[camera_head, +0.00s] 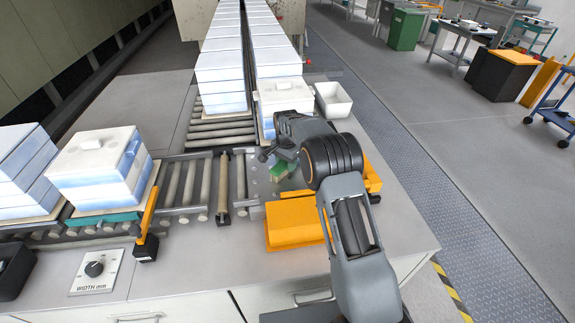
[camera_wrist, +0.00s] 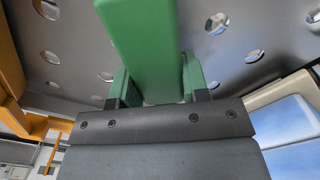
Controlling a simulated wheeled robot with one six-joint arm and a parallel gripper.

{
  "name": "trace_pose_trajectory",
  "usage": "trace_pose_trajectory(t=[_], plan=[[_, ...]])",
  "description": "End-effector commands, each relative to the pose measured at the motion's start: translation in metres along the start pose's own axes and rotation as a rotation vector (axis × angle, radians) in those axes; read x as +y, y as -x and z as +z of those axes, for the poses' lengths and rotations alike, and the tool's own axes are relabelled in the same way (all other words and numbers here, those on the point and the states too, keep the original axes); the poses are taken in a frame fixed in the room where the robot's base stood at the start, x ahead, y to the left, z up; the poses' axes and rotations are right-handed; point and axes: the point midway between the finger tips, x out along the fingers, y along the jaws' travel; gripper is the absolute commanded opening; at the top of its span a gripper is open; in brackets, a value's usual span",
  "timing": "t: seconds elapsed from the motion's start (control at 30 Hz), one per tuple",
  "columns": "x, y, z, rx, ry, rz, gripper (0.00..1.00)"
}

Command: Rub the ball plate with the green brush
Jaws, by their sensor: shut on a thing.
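The green brush (camera_head: 282,172) is held by my gripper (camera_head: 276,158) low over the ball plate at the right end of the roller line. In the wrist view the brush (camera_wrist: 148,45) fills the upper middle as a long green block between the jaws (camera_wrist: 155,88). The ball plate (camera_head: 258,188) is a grey metal sheet with rows of shiny balls; it also shows behind the brush in the wrist view (camera_wrist: 235,62). My wrist and forearm hide much of the plate in the head view. I cannot tell whether the brush touches the plate.
An orange block (camera_head: 293,222) lies in front of the plate. A white stacked block (camera_head: 284,98) and a white bin (camera_head: 333,100) stand just behind it. Another white stack (camera_head: 97,168) rests on the rollers (camera_head: 185,187) at left. The aisle at right is clear.

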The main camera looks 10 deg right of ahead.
Motion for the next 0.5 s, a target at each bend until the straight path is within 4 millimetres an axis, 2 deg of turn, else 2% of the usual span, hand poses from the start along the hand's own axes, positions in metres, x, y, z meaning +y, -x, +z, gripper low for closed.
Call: trace_pose_trajectory(t=[0.5], plan=[[-0.023,0.002,-0.021,0.000,0.000,0.001,0.12]])
